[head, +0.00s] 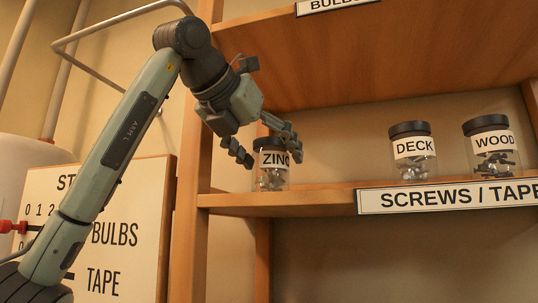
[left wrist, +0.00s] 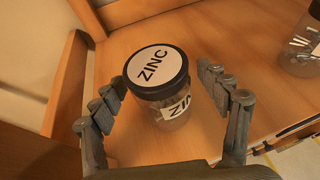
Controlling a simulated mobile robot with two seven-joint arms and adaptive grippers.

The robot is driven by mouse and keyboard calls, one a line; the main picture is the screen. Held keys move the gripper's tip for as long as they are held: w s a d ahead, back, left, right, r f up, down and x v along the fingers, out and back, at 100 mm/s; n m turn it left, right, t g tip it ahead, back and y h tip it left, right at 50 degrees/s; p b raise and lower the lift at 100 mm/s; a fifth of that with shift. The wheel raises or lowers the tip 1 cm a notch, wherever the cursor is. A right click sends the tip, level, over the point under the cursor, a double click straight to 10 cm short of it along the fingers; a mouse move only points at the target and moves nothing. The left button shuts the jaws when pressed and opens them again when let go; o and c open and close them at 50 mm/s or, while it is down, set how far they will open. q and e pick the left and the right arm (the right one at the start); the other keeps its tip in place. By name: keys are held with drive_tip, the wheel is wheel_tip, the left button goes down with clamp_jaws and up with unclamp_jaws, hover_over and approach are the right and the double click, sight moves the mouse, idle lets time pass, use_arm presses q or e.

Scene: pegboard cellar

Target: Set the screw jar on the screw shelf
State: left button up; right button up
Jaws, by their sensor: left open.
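The ZINC screw jar (head: 270,172), clear with a dark lid and a white label, stands upright on the screw shelf (head: 300,197) near its left end. In the left wrist view the jar (left wrist: 158,78) sits between the fingers, with ZINC printed on its lid. The shelf edge carries a SCREWS / TAPE sign (head: 450,196). My left gripper (head: 265,146) is open around the jar, and a gap shows on both sides in the left wrist view (left wrist: 160,95). My right gripper is not in view.
A DECK jar (head: 413,155) and a WOOD jar (head: 492,148) stand further right on the same shelf. The wooden upright (head: 192,150) is close on the left. An upper BULBS shelf (head: 380,50) hangs above. A white board (head: 125,240) stands lower left.

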use_arm(q)
drive_tip(key=shift+r, duration=0.15)
drive_tip(key=shift+s+a+r, duration=0.1)
drive_tip(key=shift+s+a, duration=0.15)
drive_tip(key=shift+s, duration=0.15)
drive_tip(key=b+v, duration=0.1)
drive_tip(key=v, duration=1)
drive_tip(key=shift+b, duration=0.35)
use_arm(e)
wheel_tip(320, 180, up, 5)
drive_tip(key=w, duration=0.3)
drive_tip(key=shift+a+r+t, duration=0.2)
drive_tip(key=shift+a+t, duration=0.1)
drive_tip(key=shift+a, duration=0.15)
use_arm(q)
drive_tip(key=shift+a, duration=0.15)
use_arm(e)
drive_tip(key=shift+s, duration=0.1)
